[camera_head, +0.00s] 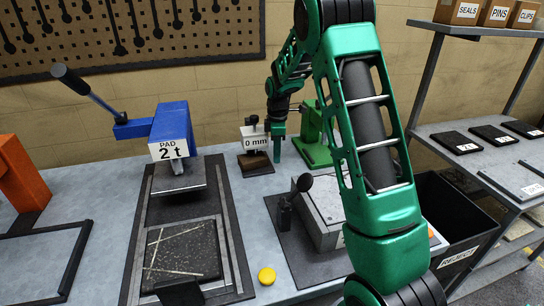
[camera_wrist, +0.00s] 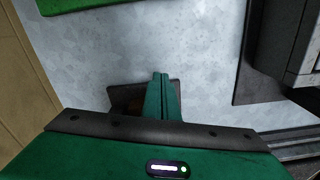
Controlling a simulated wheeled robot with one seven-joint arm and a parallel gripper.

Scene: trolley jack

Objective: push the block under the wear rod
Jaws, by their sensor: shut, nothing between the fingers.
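A small gauge with a white "0 mm" sign (camera_head: 254,138) stands near the back wall; I take it for the wear rod's station, but the rod itself is not clearly visible. A brown block (camera_head: 255,161) shows just below the sign, on a dark plate (camera_head: 243,173). My gripper (camera_head: 278,158) points down, fingers together, just right of the sign and block. In the wrist view, my shut fingers (camera_wrist: 161,82) are over the dark plate (camera_wrist: 174,86), and a brown patch, likely the block (camera_wrist: 130,94), is partly hidden by my gripper. Whether fingers and block touch, I cannot tell.
A green stand (camera_head: 316,150) is right of my gripper. A blue "PAD 2 t" press (camera_head: 172,132) stands left, with a dark pad (camera_head: 181,256) in front. A yellow disc (camera_head: 267,276) lies near the front. A grey box (camera_head: 325,205) and black reject bin (camera_head: 452,225) are right.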

